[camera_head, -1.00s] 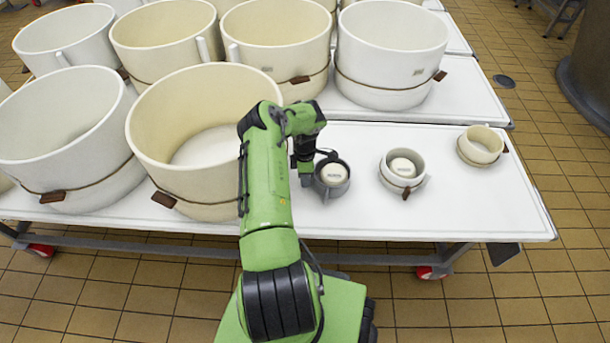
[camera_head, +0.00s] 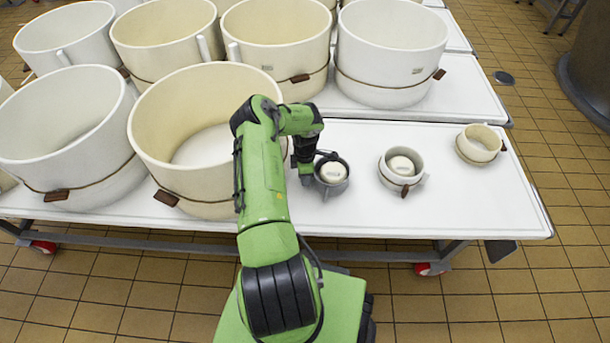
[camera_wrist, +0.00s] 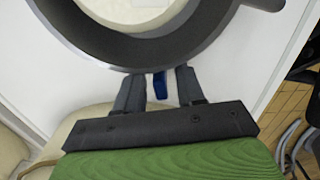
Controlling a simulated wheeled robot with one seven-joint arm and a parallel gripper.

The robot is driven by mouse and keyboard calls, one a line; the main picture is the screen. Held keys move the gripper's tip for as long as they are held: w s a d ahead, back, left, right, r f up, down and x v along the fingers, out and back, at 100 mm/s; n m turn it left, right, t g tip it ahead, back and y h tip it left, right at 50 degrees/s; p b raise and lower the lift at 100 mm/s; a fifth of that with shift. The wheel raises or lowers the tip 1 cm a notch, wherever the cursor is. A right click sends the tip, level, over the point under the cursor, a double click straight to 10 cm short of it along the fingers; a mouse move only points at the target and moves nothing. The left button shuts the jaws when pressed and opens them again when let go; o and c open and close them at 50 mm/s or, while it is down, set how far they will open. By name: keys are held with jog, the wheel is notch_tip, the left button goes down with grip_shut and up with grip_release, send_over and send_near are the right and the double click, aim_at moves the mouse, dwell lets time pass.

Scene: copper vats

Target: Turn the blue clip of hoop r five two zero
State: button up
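A grey round vessel (camera_head: 331,186) with a white labelled disc (camera_head: 333,172) inside stands on the white table beside my gripper. The label is too small to read. In the wrist view, its dark grey rim (camera_wrist: 150,50) curves across the top. A blue clip (camera_wrist: 160,88) hangs at the rim's near edge. My gripper (camera_wrist: 158,84) is open, with one finger on each side of the clip and a small gap on both sides. In the head view, my gripper (camera_head: 304,168) is at the vessel's left side, and the clip is hidden there.
Two more small vessels with brown clips, a whitish one (camera_head: 388,178) and a cream one (camera_head: 463,156), stand to the right on the table (camera_head: 500,200). A large cream vat (camera_head: 165,165) is close at my arm's left. Other large vats stand behind.

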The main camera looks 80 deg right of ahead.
notch_tip(320, 180, up, 15)
jog(key=p, duration=0.3)
jog(key=shift+p, duration=0.4)
jog(key=shift+a+r, duration=0.1)
